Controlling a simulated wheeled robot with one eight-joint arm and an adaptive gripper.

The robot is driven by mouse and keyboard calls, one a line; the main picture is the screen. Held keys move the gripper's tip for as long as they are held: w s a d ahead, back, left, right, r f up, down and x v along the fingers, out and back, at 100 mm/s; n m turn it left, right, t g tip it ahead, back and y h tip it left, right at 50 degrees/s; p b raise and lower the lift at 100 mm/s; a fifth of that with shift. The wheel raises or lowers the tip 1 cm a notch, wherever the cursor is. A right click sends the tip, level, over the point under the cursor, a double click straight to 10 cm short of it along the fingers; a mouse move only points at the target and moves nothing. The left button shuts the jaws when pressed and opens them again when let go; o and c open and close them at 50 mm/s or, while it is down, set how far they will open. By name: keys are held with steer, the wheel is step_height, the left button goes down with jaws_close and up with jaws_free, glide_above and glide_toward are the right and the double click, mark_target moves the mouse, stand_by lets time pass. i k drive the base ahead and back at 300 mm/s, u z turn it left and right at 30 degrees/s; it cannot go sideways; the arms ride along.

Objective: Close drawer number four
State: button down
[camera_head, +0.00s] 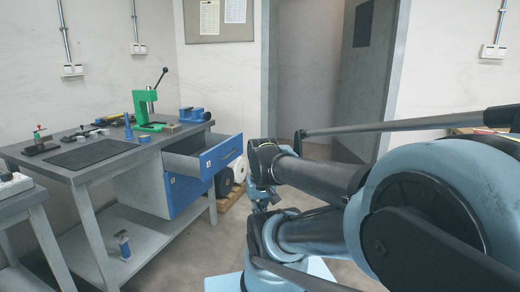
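The top drawer (220,155) of the workbench's cabinet stands pulled out to the right. It has a blue front with a small white label, whose number is too small to read surely. Below it, the other blue drawer fronts (185,193) look shut. My gripper (262,203) is to the right of the open drawer's front and seems lower than it, apart from it in the picture. It is small and partly hidden by my arm links, so its fingers are unclear.
The grey workbench (60,170) carries a green press (150,110), a blue vise (194,114) and a black mat (92,153). White and dark rolls (238,168) stand on a pallet behind the drawer. Floor is clear before the cabinet. A doorway (310,80) is behind.

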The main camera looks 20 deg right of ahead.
mark_target(220, 151)
steer(key=z, duration=0.05)
steer(key=i, duration=1)
